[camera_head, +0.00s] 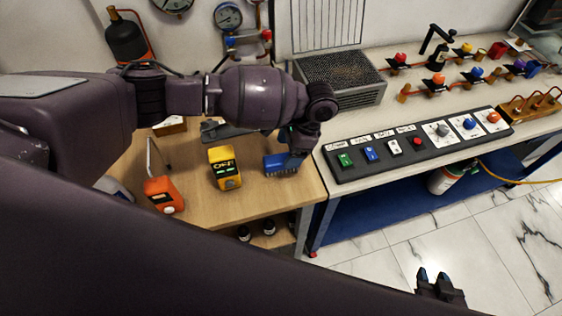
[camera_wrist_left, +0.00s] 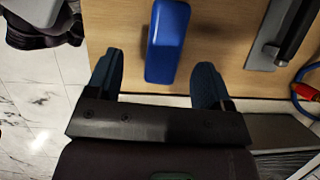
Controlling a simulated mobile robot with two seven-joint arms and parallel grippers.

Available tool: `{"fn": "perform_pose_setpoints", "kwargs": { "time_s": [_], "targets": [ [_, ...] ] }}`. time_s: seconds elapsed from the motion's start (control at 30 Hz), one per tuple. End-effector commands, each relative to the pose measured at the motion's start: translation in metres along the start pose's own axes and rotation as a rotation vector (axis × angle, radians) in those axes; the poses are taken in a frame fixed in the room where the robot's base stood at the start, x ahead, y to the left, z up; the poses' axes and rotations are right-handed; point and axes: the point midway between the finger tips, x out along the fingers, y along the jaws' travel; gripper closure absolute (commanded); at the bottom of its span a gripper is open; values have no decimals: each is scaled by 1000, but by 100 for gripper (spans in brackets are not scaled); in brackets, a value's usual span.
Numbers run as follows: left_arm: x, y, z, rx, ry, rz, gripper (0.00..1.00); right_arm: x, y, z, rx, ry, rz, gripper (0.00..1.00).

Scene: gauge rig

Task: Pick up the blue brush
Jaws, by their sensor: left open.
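The blue brush (camera_head: 280,165) lies on the wooden table near its right edge. In the left wrist view the brush (camera_wrist_left: 167,42) shows as a blue block between the two fingers, with a gap on each side. My left gripper (camera_head: 297,143) is open above the brush and partly covers it in the head view. Its fingers (camera_wrist_left: 156,78) stand apart in the left wrist view and do not visibly touch the brush. My right gripper (camera_head: 434,278) is low at the bottom right, away from the tables, with its fingertips apart and nothing between them.
A yellow meter (camera_head: 225,168) and an orange device (camera_head: 164,195) stand left of the brush on the wooden table (camera_head: 255,205). A dark tool on a grey plate (camera_wrist_left: 285,35) lies beside the brush. A black control panel (camera_head: 415,145) sits on the right bench.

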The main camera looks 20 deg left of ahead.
Motion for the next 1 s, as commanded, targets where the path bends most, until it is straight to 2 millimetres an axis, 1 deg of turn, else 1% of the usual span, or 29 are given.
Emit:
{"fn": "perform_pose_setpoints", "kwargs": {
  "time_s": [0.17,0.4,0.5,1.0],
  "targets": [
    [13,-2,0,0,-2,1,26,-2,0,-1,0,-3,0,62],
    [44,-7,-2,-1,-2,2,26,-4,-1,-1,3,-9,-1,62],
    [51,-7,-2,-1,-1,1,26,-4,-1,0,6,-10,-1,62],
    [54,-7,-3,-1,-1,1,26,-4,-2,0,6,-10,-1,62]
  ]
}}
